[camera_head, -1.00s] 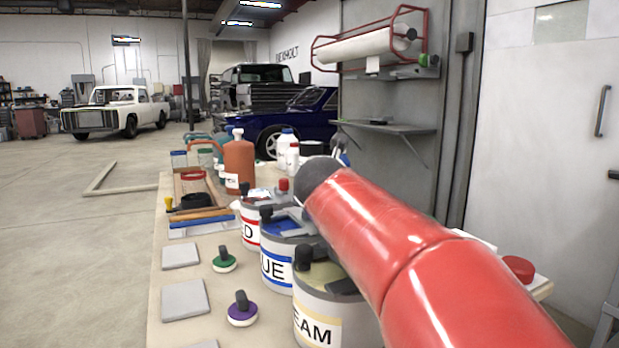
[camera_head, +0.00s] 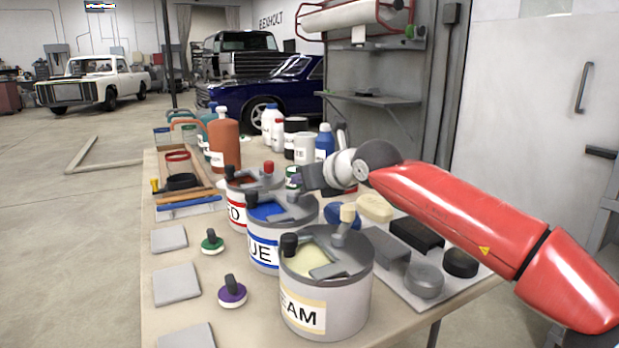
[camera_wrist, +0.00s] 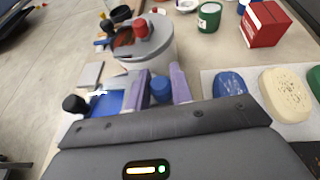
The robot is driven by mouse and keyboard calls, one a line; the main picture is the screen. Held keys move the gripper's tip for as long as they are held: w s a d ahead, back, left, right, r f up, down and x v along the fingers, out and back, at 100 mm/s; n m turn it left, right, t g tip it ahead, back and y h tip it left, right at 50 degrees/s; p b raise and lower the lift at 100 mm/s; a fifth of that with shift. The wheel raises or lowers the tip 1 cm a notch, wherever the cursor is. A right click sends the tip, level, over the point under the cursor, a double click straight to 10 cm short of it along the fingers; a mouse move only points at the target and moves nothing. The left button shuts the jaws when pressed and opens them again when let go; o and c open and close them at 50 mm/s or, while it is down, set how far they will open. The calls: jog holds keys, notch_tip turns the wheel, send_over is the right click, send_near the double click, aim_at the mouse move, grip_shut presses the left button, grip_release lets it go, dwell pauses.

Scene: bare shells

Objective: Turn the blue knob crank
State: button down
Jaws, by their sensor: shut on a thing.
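The blue paint can (camera_head: 263,252), labelled "UE" in the part that shows, stands between the red and cream cans. Blue paint (camera_head: 265,213) shows through the opening in its grey lid. In the wrist view, the blue crank knob (camera_wrist: 160,89) stands upright between the two purple-grey fingers of my gripper (camera_wrist: 160,87). The fingers are shut on it. In the head view my gripper (camera_head: 298,180) is above the right rear of the blue can, and the knob is hidden there. The blue paint (camera_wrist: 106,103) also shows left of the fingers in the wrist view.
The cream can (camera_head: 325,295) stands close in front and the red can (camera_head: 237,213) behind, with a red knob (camera_head: 268,168). A tray (camera_head: 415,303) with sponges and dark blocks lies to the right. Purple (camera_head: 232,290) and green (camera_head: 212,241) knobbed discs lie left.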

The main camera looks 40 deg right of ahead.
jog(key=shift+w+a+n+y, duration=0.1)
jog(key=shift+w+n+y, duration=0.15)
jog(key=shift+n+y, duration=0.55)
jog(key=shift+w+a+n+y, duration=0.1)
jog(key=shift+w+n+y, duration=0.15)
jog(key=shift+n+y, duration=0.5)
jog(key=shift+w+n+y, duration=0.25)
jog(key=shift+n+y, duration=0.3)
jog(key=shift+y, duration=0.4)
jog(key=shift+r, duration=0.1)
jog(key=c, duration=1.3)
grip_release()
jog(key=shift+o, duration=0.2)
jog(key=v, duration=0.7)
jog(key=shift+s+r, duration=0.2)
jog(key=shift+s, duration=0.15)
jog(key=shift+s+d, duration=0.1)
jog(key=shift+d, duration=0.05)
